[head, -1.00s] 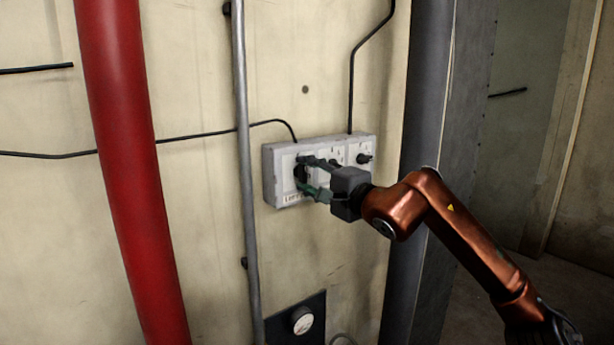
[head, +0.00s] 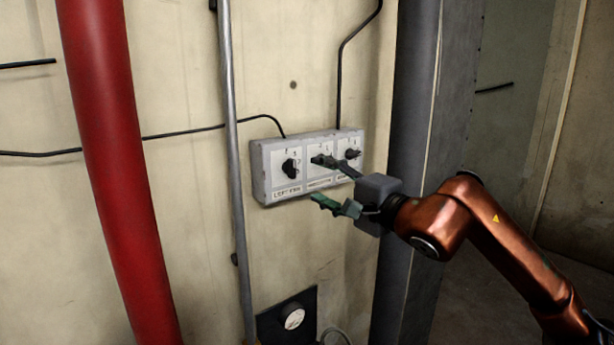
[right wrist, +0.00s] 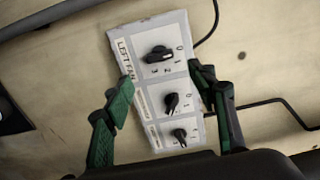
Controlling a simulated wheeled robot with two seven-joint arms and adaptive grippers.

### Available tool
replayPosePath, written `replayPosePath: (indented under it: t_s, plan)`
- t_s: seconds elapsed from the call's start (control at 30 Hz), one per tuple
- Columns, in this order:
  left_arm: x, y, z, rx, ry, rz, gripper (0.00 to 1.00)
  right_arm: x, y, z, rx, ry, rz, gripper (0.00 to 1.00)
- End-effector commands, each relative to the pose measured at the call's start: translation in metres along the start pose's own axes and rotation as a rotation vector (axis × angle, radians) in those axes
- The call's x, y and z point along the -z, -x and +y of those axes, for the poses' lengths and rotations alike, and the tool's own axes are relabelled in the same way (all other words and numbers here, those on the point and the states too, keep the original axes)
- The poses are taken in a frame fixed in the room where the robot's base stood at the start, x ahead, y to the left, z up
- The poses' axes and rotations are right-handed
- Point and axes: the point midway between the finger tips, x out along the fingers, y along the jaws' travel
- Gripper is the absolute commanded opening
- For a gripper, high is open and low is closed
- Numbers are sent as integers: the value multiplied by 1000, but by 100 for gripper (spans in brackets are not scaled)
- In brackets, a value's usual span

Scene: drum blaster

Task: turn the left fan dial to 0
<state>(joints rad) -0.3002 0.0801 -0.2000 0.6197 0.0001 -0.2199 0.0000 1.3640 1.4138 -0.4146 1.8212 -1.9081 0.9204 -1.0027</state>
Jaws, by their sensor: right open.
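The left fan dial (head: 290,168) is a black knob at the left end of a grey-white control box (head: 262,186), above a "LEFT FAN" label. In the right wrist view the dial (right wrist: 158,53) has the numbers 0 to 3 around it. Its bar lies roughly sideways there, with a pale mark at the right end near 0 and 1; the exact setting is hard to tell. My right gripper (head: 318,180) is open and empty, in front of the box and to the right of the dial, apart from it. Its green fingers (right wrist: 161,78) also show in the wrist view.
The box has a middle dial (right wrist: 171,103) and a right dial (head: 352,154). A grey pipe (head: 236,200) runs just left of the box, with a red pipe (head: 120,170) farther left. A dark post (head: 410,150) stands right.

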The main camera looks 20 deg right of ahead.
Motion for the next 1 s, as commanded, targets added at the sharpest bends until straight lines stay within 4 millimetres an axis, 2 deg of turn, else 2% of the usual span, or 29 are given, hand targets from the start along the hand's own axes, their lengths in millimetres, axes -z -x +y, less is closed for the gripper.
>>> replayPosePath:
  t_s: [0.1, 0.23, 0.77, 0.87, 0.97, 1.0]
  plan:
    - [0, 0, 0, 0, 0, 0, 40, 1, 16, 1, -1, 1, 2, 52]
    - [0, 0, 0, 0, 0, 0, 40, 0, 25, 0, -1, 1, 0, 52]
    - [1, -1, 0, 0, 0, 0, 40, 0, 24, 4, -5, -13, -7, 52]
    - [1, -4, 1, -1, -1, 1, 40, -1, 9, 25, -38, -106, -47, 52]
    - [0, -12, 1, -1, 0, 0, 40, -2, -22, 71, -105, -328, -126, 52]
    - [-1, -16, 2, -1, 0, 0, 40, -1, -36, 96, -138, -455, -161, 52]
